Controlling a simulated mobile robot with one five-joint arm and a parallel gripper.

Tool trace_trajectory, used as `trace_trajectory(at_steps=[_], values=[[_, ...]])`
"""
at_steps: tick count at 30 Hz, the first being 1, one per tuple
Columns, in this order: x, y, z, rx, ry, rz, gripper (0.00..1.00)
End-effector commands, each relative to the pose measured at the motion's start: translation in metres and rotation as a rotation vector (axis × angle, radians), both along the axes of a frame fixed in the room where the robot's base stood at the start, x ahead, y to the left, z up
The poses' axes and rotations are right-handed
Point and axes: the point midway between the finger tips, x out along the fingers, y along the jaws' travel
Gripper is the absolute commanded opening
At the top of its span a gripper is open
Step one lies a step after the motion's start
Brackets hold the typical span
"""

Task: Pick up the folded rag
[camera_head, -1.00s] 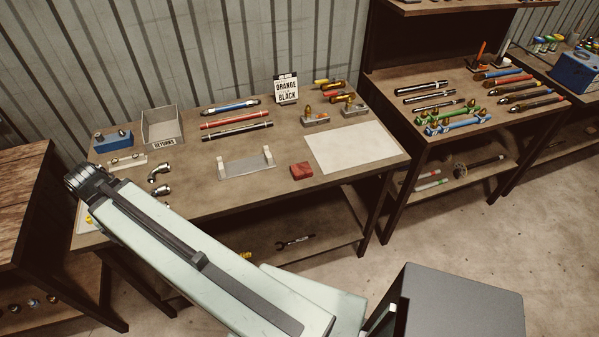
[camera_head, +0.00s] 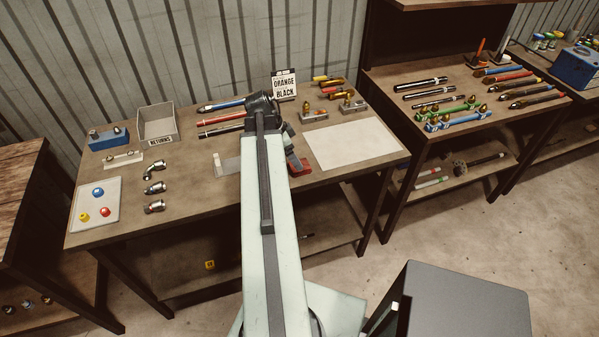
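The folded rag (camera_head: 304,170) is a small red block-like bundle on the workbench, just left of the white sheet. My arm reaches across the bench, and its dark wrist covers part of the rag. My gripper (camera_head: 295,161) points down beside or over the rag's upper left part. Its fingers are too small and too hidden to show whether they are open, or whether they touch the rag.
A grey fixture plate (camera_head: 228,166) lies left of my arm, partly covered by it. The white sheet (camera_head: 355,144) is bare. Hoses, an "ORANGE BLACK" sign (camera_head: 285,86) and metal blocks stand behind. A returns bin (camera_head: 158,126) and fittings are on the left.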

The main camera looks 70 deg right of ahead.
Motion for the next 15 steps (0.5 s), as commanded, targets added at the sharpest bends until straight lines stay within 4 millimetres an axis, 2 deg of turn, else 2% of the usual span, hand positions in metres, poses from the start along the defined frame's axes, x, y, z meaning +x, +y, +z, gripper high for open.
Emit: trace_trajectory(at_steps=[1, 5, 12, 15], values=[[-0.001, -0.001, -0.008, 0.000, 0.000, 0.000, 0.80], [-0.002, -0.002, -0.009, 0.001, 0.000, 0.002, 0.80], [-0.012, -0.011, -0.048, 0.001, 0.000, 0.002, 0.80], [-0.015, -0.014, -0.056, 0.002, 0.000, 0.003, 0.80]])
